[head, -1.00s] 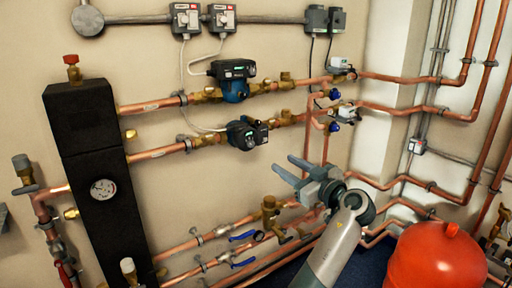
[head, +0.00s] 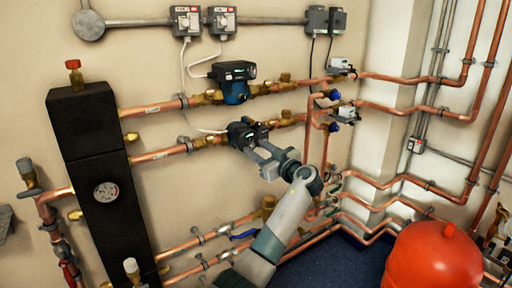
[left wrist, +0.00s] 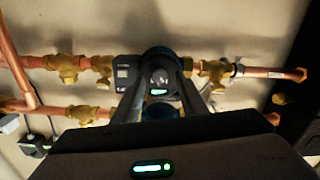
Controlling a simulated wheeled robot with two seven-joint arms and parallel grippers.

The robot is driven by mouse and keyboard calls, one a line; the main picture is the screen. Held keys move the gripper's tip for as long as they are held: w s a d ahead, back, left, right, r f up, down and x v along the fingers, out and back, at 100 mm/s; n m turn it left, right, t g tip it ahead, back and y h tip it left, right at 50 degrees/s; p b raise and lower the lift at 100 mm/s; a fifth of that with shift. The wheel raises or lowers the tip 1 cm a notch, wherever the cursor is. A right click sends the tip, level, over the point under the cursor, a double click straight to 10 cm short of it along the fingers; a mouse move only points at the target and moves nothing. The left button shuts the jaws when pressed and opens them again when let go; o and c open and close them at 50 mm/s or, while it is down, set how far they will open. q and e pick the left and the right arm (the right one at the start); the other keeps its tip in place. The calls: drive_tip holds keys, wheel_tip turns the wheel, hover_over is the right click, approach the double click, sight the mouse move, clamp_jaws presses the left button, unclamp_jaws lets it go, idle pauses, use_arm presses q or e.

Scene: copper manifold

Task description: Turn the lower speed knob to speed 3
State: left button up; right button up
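The lower pump (head: 240,132) is dark and round-faced, on the lower of the two upper copper pipes. Its face (left wrist: 160,78) shows in the left wrist view, with a small lit display; the speed knob is too small to make out clearly. My left gripper (head: 256,141) is at this pump in the head view and covers part of its face. In the left wrist view, my left gripper's two dark fingers (left wrist: 162,80) stand apart, on either side of the face. I cannot tell whether they touch the knob. My right gripper is not in view.
The upper pump (head: 235,84), blue with a black head, sits close above. A tall black housing (head: 100,175) with a gauge stands left. A red vessel (head: 432,262) stands at the lower right. In the left wrist view, a dark body (left wrist: 180,145) with a green light fills the bottom.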

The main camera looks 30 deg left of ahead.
use_arm(q)
drive_tip(key=shift+w+a, duration=0.2)
drive_tip(key=shift+a, duration=0.3)
clamp_jaws()
